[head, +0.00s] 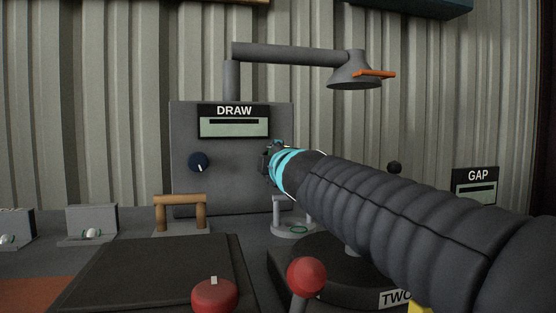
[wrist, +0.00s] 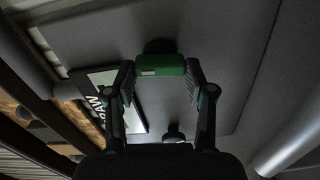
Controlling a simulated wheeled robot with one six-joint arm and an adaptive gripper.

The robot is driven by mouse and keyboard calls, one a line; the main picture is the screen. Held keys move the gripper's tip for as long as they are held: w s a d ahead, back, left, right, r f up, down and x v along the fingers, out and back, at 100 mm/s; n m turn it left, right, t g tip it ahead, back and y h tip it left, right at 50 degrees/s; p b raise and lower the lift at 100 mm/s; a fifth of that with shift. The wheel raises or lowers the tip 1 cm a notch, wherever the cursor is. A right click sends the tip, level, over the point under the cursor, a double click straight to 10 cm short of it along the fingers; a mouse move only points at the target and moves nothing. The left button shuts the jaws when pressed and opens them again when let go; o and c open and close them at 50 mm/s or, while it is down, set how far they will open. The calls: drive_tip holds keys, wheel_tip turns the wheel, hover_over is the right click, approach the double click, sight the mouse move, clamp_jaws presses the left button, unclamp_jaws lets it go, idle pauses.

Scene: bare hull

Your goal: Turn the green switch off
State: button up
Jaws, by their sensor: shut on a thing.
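The green switch (wrist: 160,66) shows in the wrist view as a green block on a dark round base against the grey panel. My gripper (wrist: 160,80) has its two fingers on either side of the green block and is shut on it. In the head view my gripper (head: 270,158) is at the right part of the grey panel (head: 235,175) under the DRAW display (head: 234,121). My arm and gripper hide the switch there.
A dark blue knob (head: 198,162) is left of my gripper on the panel. A lamp-like hood (head: 352,72) hangs above. A red ball lever (head: 307,276), a red button (head: 214,295) and a wooden stand (head: 180,200) are below. A GAP sign (head: 477,186) is at right.

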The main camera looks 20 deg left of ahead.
drive_tip(key=shift+n, duration=0.6)
drive_tip(key=o, duration=1.2)
drive_tip(key=shift+a, duration=0.1)
drive_tip(key=shift+c, duration=0.2)
drive_tip(key=shift+r, duration=0.15)
